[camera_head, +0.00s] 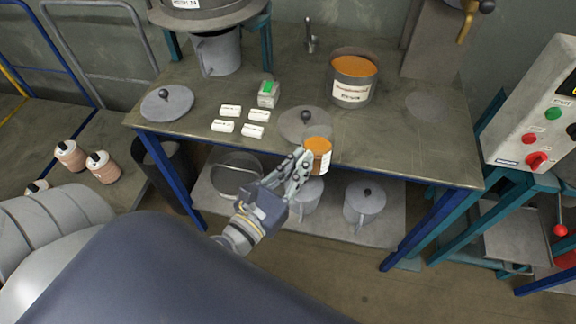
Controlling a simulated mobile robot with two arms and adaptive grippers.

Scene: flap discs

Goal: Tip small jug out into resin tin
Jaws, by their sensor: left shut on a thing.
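My left gripper (297,168) is shut on the small jug (318,147), which has an orange top and a pale label on its side. It holds the jug near the table's front edge, in front of a grey lid. The jug looks roughly upright; its far side is hidden. The resin tin (351,92) is a wide grey tin with a white label, open at the top and showing an orange fill. It stands at the back right of the table, behind and to the right of the jug, apart from it. My right gripper is not in view.
One knobbed grey lid (296,125) lies behind the jug, another (167,104) at the table's left. Several white blocks (253,131) and a green-topped box (268,95) lie between. A grey jug (217,55) stands at the back. The table (420,145) is clear at right.

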